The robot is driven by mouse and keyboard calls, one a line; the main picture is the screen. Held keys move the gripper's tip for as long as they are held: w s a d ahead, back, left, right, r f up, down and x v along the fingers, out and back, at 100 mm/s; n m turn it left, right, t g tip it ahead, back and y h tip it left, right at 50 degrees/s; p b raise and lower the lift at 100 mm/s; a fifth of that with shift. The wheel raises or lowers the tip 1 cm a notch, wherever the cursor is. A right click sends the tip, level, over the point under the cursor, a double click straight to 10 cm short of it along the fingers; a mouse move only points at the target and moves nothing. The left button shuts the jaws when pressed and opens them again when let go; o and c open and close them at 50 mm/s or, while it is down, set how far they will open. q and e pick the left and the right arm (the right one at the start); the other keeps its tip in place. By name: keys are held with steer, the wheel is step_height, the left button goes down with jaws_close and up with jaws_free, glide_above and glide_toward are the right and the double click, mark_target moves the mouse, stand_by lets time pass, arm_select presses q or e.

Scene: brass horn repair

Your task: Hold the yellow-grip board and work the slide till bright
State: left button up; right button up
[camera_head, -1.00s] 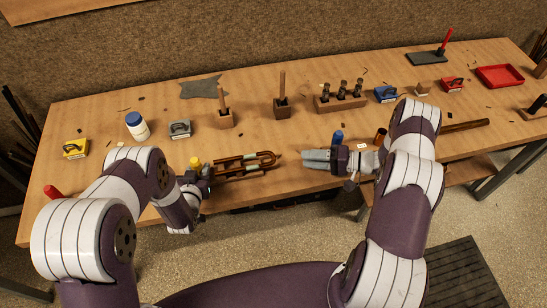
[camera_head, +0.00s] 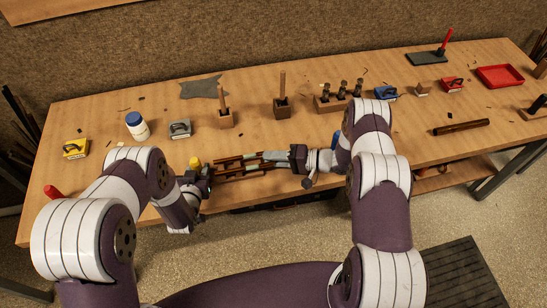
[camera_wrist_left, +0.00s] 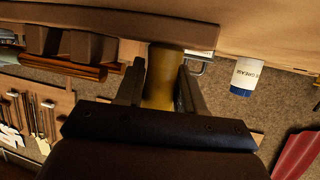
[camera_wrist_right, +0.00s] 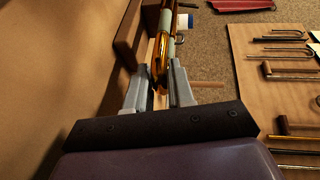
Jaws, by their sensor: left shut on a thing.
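The wooden board (camera_head: 228,177) lies near the table's front edge, with its yellow grip (camera_head: 194,161) at its left end. My left gripper (camera_head: 199,170) is shut on the yellow grip, which also shows between the jaws in the left wrist view (camera_wrist_left: 158,80). The brass slide (camera_head: 247,159) lies along the board. Its curved right end is hidden by my right gripper (camera_head: 272,156) in the head view. In the right wrist view the slide's gold bow (camera_wrist_right: 162,62) stands between the two grey fingers, which look apart around it. I cannot tell how bright its surface is.
A white jar with a blue lid (camera_head: 137,126), a grey-handled block (camera_head: 180,129) and a yellow-handled block (camera_head: 76,149) stand at the left. Wooden posts (camera_head: 282,104) stand behind the board. A dark tube (camera_head: 461,127) and a red tray (camera_head: 500,76) lie at the right.

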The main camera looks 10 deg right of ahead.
mark_target(261, 161)
jaws_close()
steer(key=shift+a+f, duration=0.1)
steer(key=shift+a, duration=1.85)
steer(key=o, duration=0.5)
jaws_free()
steer(key=shift+d, duration=0.1)
steer(key=v, duration=1.2)
steer(key=shift+s, duration=0.1)
